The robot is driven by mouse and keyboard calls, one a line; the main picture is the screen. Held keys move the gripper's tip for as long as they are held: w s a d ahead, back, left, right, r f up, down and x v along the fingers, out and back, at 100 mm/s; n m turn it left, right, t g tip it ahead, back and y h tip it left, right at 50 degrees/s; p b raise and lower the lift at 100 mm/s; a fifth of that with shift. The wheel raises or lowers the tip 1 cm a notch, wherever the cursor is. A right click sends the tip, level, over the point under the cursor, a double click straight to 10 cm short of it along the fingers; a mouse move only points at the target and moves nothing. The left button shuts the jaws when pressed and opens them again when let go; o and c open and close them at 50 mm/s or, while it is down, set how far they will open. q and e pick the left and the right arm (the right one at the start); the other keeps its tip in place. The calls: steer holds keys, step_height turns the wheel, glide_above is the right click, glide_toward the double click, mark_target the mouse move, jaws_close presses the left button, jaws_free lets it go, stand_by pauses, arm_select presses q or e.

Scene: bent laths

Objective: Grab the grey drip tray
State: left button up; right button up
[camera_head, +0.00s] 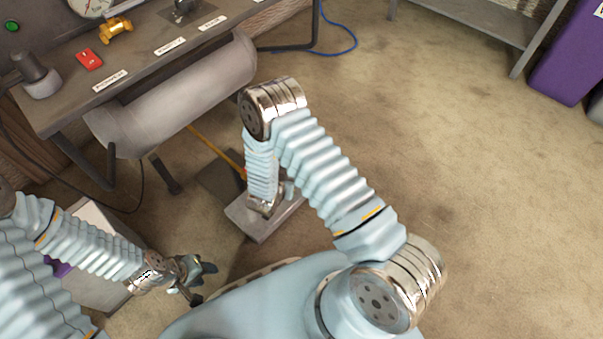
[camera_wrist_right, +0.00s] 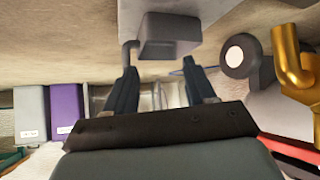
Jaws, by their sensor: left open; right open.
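A shallow grey slab that looks like the drip tray (camera_head: 262,232) lies low in the middle of the head view, below my right wrist. My right arm covers part of it. My right gripper's fingers are hidden in the head view. In the right wrist view my right gripper (camera_wrist_right: 159,65) is open, with nothing between its fingers. A grey block (camera_wrist_right: 168,35) shows beyond the fingertips; I cannot tell if it is the tray. My left gripper (camera_head: 203,282) is open and empty at the lower left, apart from the slab.
A workbench (camera_head: 140,62) at upper left carries a red block (camera_head: 89,59) and a brass fitting (camera_head: 115,29). A large grey cylinder (camera_head: 180,92) runs along its front. A pale box (camera_head: 100,222) stands near my left arm. A purple bin (camera_head: 570,60) stands far right. Open carpet lies between.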

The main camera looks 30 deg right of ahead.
steer(key=d+m+g+h+b, duration=0.1)
steer(key=d+m+h+b, duration=0.1)
steer(key=d+h, duration=0.1)
steer(key=w+d+m+h+b, duration=0.1)
steer(key=d+m+h+b, duration=0.1)
steer(key=d+h+b, duration=0.1)
steer(key=w+d+m+g+h+b, duration=0.1)
steer(key=d+m+h+b, duration=0.1)
steer(key=d+m+h, duration=0.1)
steer(key=shift+d+r+g+h, duration=0.15)
steer(key=shift+d+h, duration=0.2)
steer(key=shift+d, duration=0.2)
steer(key=shift+d+r+g+h, duration=0.15)
steer(key=shift+d+h, duration=0.2)
steer(key=shift+d, duration=0.15)
jaws_close()
